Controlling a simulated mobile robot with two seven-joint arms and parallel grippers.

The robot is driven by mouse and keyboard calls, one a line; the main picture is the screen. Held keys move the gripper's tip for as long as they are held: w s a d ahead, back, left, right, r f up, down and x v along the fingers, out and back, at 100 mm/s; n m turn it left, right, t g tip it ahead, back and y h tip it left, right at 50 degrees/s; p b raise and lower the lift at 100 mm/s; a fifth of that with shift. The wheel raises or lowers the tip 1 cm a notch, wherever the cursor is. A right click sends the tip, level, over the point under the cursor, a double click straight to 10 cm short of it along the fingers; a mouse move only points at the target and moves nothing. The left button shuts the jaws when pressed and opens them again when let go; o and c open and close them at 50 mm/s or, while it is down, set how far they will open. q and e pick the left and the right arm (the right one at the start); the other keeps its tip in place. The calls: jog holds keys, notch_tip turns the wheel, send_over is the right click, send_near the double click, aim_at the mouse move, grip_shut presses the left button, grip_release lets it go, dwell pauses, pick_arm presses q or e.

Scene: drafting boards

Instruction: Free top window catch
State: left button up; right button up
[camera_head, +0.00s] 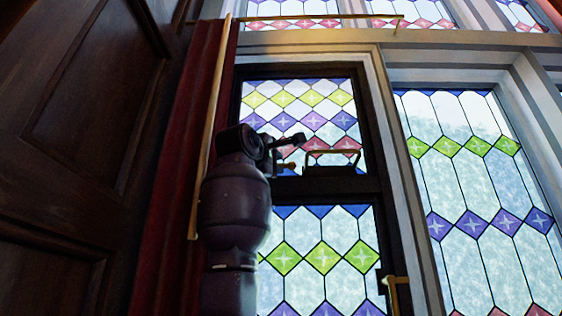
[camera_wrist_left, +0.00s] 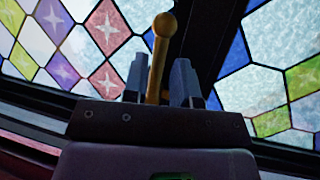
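The top window (camera_head: 304,112) is a small dark-framed stained-glass pane above a taller one. My left gripper (camera_head: 287,152) is raised to the lower left corner of this window. The lever's base is hidden behind the gripper body. My right gripper is out of view.
A red curtain (camera_head: 178,170) and a long brass rod (camera_head: 211,125) are close left of my arm. A brass handle (camera_head: 396,290) is on the lower window.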

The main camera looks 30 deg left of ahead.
pick_arm(q)
jog(key=shift+p+x, duration=0.65)
jog(key=shift+x, duration=1.25)
grip_shut()
